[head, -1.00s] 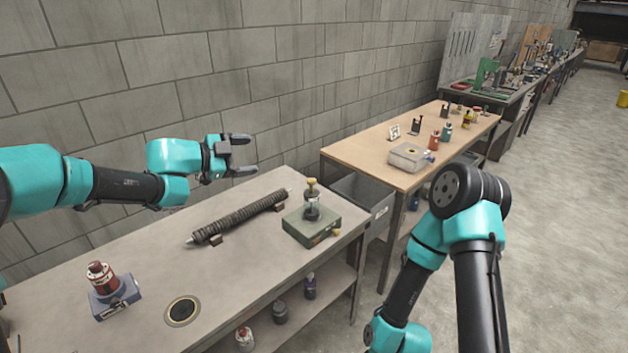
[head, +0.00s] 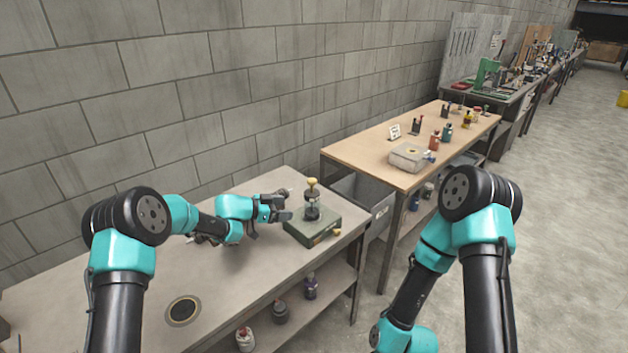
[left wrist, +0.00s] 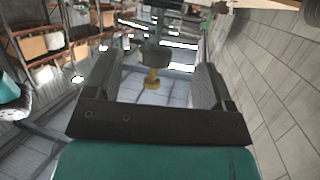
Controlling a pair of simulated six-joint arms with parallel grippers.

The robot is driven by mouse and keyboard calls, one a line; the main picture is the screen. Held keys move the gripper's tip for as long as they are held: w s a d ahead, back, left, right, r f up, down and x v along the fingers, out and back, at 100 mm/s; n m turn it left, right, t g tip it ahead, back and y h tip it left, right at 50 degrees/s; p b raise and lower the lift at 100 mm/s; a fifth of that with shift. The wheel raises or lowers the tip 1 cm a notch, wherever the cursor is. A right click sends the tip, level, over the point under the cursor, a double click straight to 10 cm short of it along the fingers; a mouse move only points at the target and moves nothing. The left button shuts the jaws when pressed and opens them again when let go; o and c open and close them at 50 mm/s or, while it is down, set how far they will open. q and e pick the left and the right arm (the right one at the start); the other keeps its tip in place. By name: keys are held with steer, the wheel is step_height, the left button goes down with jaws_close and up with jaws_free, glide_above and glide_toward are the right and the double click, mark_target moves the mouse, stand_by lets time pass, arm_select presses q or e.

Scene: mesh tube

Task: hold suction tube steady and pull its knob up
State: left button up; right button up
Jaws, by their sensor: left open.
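The suction tube (head: 312,205) stands upright on a green block (head: 313,226) near the right end of the near bench, with a yellow knob (head: 312,183) on top. My left gripper (head: 287,204) is open and just left of the tube at about its height, apart from it in the head view. In the left wrist view the picture is upside down; the tube (left wrist: 155,50) and knob (left wrist: 151,78) show between the two open fingers (left wrist: 156,72), seemingly beyond them. My right arm is at the right, but its gripper is out of view.
The near bench (head: 235,275) has a round black disc (head: 183,310). A spring-like rod lies behind my left arm, mostly hidden. A wooden table (head: 375,160) with a grey box (head: 410,157) and small bottles stands beyond. The block wall rises behind the bench.

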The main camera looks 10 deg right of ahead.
mark_target(309, 210)
arm_select(q)
steer(key=shift+w+d+f, duration=0.1)
steer(key=shift+d+f, duration=0.05)
steer(key=shift+f, duration=0.4)
steer(key=shift+d, duration=0.15)
steer(key=shift+x, duration=4.9)
steer(key=c, duration=0.6)
